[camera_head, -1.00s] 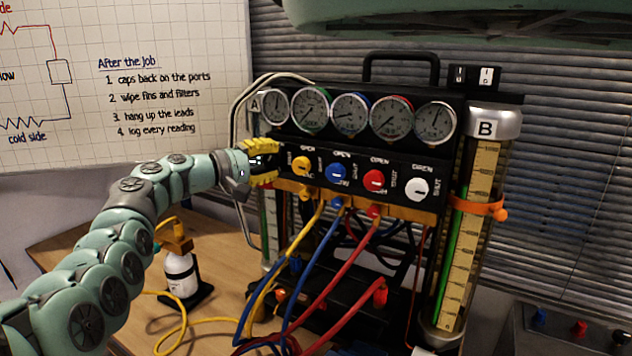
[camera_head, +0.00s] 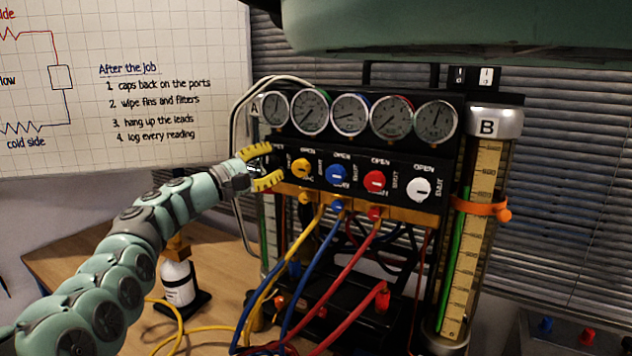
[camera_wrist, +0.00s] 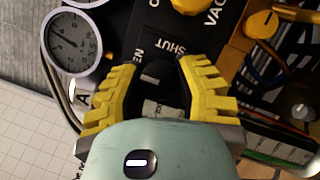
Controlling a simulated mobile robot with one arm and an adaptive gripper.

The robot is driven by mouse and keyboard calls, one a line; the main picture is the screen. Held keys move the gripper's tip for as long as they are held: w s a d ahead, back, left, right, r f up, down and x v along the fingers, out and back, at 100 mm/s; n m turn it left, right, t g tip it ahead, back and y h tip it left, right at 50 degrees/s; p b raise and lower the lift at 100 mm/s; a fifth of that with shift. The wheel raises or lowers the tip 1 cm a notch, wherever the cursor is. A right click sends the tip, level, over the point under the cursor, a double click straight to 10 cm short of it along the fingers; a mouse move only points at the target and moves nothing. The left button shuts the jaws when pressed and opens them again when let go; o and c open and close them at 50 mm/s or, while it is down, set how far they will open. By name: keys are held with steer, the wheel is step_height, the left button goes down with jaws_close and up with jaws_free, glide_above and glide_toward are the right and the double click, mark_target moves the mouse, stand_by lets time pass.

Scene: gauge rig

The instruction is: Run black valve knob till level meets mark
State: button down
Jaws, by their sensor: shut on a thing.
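The black valve knob (camera_wrist: 155,74) sits between my gripper's yellow fingers in the wrist view, near a "SHUT" label. My gripper (camera_head: 268,167) is shut on it at the left end of the valve panel; the fingers hide the knob in the head view. The gripper also shows in the wrist view (camera_wrist: 157,82). Glass column B (camera_head: 470,260) stands upright at the right with a yellow scale and a thin green strip. An orange ring with a knob (camera_head: 480,207) clamps around its upper half. I cannot clearly tell the liquid's top edge.
Yellow (camera_head: 301,167), blue (camera_head: 337,174), red (camera_head: 374,181) and white (camera_head: 420,188) knobs line the panel, below several gauges (camera_head: 349,115). Coloured hoses (camera_head: 312,262) hang below. A small white bottle (camera_head: 178,282) stands on the wooden table (camera_head: 75,262). Column A is mostly hidden.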

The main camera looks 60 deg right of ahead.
steer(key=shift+s, duration=0.1)
steer(key=c, duration=0.6)
jaws_free()
steer(key=v, duration=1.2)
